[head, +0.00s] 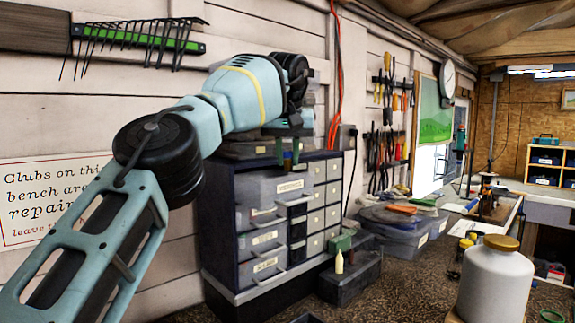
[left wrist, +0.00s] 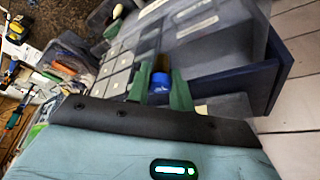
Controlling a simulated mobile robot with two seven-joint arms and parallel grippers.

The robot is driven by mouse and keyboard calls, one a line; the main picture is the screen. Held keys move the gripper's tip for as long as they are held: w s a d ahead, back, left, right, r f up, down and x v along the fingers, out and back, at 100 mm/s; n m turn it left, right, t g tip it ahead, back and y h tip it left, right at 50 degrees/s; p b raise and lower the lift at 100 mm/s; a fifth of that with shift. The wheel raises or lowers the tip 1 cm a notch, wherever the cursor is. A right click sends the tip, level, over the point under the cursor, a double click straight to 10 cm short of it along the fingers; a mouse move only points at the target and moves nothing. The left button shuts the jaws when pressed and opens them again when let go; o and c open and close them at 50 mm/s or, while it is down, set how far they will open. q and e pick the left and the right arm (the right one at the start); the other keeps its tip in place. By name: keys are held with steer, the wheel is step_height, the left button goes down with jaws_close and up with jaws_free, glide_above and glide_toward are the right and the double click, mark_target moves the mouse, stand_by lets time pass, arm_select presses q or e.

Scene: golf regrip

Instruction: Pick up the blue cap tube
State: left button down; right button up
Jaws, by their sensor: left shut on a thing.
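The blue cap tube (left wrist: 160,82) shows its blue cap and an amber-brown body between the two green fingers in the left wrist view. My left gripper (left wrist: 163,88) is shut on it. In the head view my left gripper (head: 288,153) is in front of the upper part of the grey drawer cabinet (head: 245,222), with its fingers pointing down. The tube is small and mostly hidden by the fingers there. My right gripper is not in view.
A dark box (head: 350,281) with a small cream bottle (head: 339,261) stands right of the cabinet. A large white jar (head: 496,280) with a gold lid stands at front right. Lidded plastic bins (head: 400,225) are farther back. Part of the speckled bench between is clear.

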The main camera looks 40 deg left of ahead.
arm_select(q)
steer(key=shift+d+r, duration=0.1)
steer(key=shift+r, duration=0.45)
steer(key=s+d, duration=0.1)
steer(key=d, duration=1.8)
steer(key=shift+s+d+b, duration=0.2)
steer(key=shift+s+b, duration=0.1)
steer(key=shift+s, duration=0.05)
